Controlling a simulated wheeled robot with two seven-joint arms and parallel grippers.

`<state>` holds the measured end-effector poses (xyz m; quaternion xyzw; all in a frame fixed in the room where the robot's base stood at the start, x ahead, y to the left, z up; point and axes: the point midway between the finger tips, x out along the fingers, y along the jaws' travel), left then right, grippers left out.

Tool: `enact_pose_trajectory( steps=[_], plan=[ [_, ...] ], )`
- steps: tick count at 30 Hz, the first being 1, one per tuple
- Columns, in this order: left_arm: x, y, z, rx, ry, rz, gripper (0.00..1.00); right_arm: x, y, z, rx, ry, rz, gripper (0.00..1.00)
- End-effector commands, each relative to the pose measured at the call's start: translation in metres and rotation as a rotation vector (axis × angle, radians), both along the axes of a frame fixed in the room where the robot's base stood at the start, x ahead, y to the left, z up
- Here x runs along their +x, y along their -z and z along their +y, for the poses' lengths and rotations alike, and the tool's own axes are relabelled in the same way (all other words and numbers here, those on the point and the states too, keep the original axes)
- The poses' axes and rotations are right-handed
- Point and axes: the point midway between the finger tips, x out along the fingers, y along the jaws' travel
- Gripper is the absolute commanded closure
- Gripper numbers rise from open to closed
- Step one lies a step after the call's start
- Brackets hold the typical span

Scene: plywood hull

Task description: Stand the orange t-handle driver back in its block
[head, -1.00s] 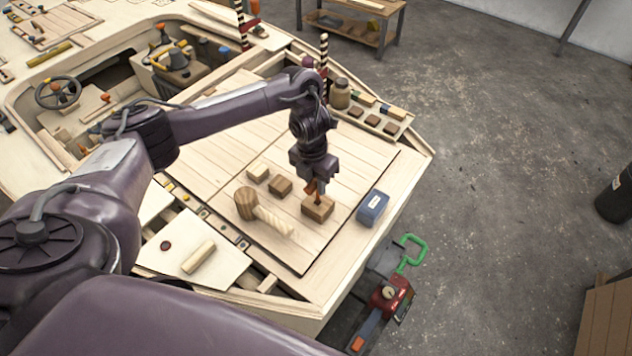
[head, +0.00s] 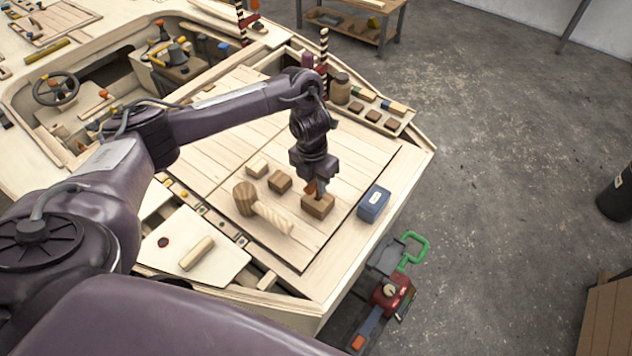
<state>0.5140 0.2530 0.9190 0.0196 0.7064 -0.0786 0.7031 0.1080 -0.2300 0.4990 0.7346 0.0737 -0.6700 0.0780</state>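The orange t-handle driver (head: 310,187) shows as a small orange patch between the fingers of my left gripper (head: 316,186). My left gripper points down right above a brown wooden block (head: 318,207) on the plank deck. The gripper appears shut on the driver's handle. The driver's lower end meets the top of the block; how deep it sits in the block is too small to tell. My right gripper is out of view.
A wooden mallet (head: 262,209) and two small blocks (head: 280,181) lie left of the block. A blue box (head: 374,204) stands to its right, near the deck edge. A jar (head: 340,88) and a compartment tray (head: 376,110) stand behind. Bare planks lie in front.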

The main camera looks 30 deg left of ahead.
Motion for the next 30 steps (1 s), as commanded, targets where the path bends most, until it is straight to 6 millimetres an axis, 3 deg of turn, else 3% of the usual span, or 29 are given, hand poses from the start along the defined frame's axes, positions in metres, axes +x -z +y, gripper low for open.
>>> enact_pose_trajectory(
  steps=[1, 6, 14, 30],
  plan=[
    [0.000, 0.000, 0.000, 0.000, 0.000, 0.000, 0.73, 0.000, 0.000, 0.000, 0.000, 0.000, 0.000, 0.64],
    [0.000, 0.000, 0.000, 0.000, 0.000, 0.000, 0.54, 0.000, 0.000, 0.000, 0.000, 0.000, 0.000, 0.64],
    [0.000, -0.002, 0.000, 0.000, 0.000, -0.001, 0.54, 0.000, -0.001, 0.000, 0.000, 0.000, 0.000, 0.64],
    [0.002, -0.074, 0.006, 0.001, 0.001, -0.003, 0.54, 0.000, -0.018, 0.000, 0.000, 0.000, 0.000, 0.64]
  ],
)
